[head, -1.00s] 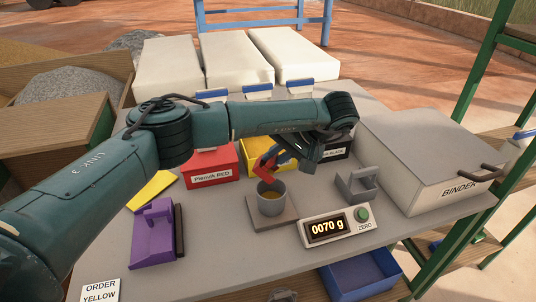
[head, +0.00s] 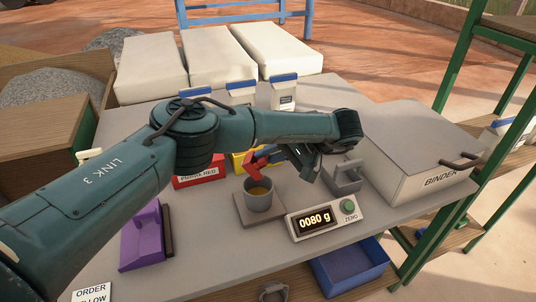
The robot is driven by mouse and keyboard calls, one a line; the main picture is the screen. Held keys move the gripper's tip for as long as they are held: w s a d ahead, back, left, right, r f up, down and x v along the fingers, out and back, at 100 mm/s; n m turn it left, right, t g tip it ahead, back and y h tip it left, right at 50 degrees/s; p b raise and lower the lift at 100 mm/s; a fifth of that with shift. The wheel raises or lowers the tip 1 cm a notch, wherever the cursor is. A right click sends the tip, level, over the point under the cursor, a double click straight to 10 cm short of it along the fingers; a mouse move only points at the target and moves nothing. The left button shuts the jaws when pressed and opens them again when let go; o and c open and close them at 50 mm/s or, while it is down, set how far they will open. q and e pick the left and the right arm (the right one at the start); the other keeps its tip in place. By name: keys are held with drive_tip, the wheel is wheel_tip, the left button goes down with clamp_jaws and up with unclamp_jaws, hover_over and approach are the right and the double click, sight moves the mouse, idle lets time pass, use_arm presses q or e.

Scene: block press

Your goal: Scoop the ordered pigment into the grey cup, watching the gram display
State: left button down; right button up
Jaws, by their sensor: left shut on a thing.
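The grey cup (head: 259,195) stands upright on the scale plate (head: 243,216), with yellow pigment inside. The gram display (head: 315,222) reads 0080 g. My left gripper (head: 288,153) is shut on a red scoop (head: 253,171), tilted right above the cup's rim. The yellow pigment box (head: 239,160) is mostly hidden behind my arm. The red pigment box (head: 201,175) is partly hidden by it too. The black pigment box cannot be made out. The order card (head: 91,294) at the lower left is cut off; its second line is partly readable as yellow. My right gripper is not in view.
A grey holder (head: 343,178) stands right of the cup, and the large binder box (head: 418,150) is at the right. A purple tool (head: 142,238) lies at the left. A blue bin (head: 348,266) sits below the table's front edge. White sacks (head: 220,58) lie at the back.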

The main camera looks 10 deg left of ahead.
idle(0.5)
use_arm(q)
drive_tip(key=shift+r+p, duration=0.15)
drive_tip(key=shift+p, duration=0.15)
wheel_tip(320, 180, up, 2)
drive_tip(key=h+p, duration=0.4)
drive_tip(key=p, duration=0.1)
drive_tip(key=shift+a+r, duration=0.1)
drive_tip(key=shift+r, duration=0.1)
drive_tip(key=shift+r+n+h+p, duration=0.3)
drive_tip(key=shift+h+p, duration=0.2)
drive_tip(key=shift+h, duration=0.4)
drive_tip(key=shift+r+h+b, duration=0.1)
drive_tip(key=shift+h+b, duration=0.2)
drive_tip(key=shift+h, duration=0.4)
drive_tip(key=h, duration=0.2)
drive_tip(key=shift+r+h+b, duration=0.35)
drive_tip(key=shift+r+h, duration=0.4)
drive_tip(key=shift+h, duration=0.05)
